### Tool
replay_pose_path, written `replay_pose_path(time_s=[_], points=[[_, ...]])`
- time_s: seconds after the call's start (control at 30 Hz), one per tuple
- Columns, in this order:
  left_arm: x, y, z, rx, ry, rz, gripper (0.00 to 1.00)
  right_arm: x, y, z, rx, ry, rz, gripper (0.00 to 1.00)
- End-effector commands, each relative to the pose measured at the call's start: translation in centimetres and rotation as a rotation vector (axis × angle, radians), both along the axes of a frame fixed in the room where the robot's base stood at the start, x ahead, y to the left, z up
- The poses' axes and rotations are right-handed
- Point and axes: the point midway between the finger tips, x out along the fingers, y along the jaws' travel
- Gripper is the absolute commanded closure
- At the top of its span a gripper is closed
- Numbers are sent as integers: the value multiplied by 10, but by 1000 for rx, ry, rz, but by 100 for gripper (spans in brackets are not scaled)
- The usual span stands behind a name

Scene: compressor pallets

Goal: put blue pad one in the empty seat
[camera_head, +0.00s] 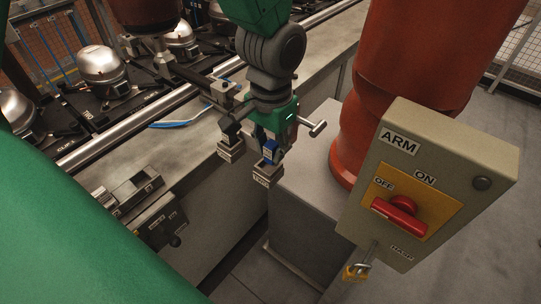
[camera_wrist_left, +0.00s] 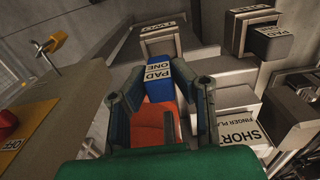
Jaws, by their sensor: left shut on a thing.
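The blue pad (camera_wrist_left: 158,83), labelled PAD ONE, is between the fingers of my left gripper (camera_wrist_left: 157,100). In the head view the left gripper (camera_head: 271,132) points down, and the blue pad (camera_head: 270,151) shows just above a grey finger block (camera_head: 266,177). In the wrist view that grey block (camera_wrist_left: 174,31) lies beyond the pad and looks open, with no pad seen in it. A second block (camera_wrist_left: 238,38) to its right holds a dark labelled pad (camera_wrist_left: 270,42); this block also shows in the head view (camera_head: 231,151). I cannot tell whether the blue pad touches its block. My right gripper is out of view.
A control box (camera_head: 440,180) marked ARM, with a red switch and padlock (camera_head: 355,271), stands close on the right. Behind it is an orange-red column (camera_head: 405,70). A conveyor with compressors (camera_head: 102,64) runs at the upper left. A labelled plate (camera_wrist_left: 232,100) lies right of the gripper.

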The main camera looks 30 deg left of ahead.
Motion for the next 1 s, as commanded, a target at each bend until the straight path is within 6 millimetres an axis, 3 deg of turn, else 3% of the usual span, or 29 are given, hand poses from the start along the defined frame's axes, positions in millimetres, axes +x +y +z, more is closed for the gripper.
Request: replay_pose_path(time_s=[0.13, 0.37, 0.4, 0.43, 1.0], points=[[-2, 3, -24, -2, 4, -1, 100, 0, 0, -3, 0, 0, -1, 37], [-2, 6, -30, -4, 8, 0, 100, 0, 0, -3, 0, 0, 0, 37], [-3, 6, -30, -3, 11, 0, 65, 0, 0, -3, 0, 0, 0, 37], [-3, 6, -31, -3, 11, 0, 58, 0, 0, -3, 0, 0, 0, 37], [-1, 2, -27, -2, 1, 0, 58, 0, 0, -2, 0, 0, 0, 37]])
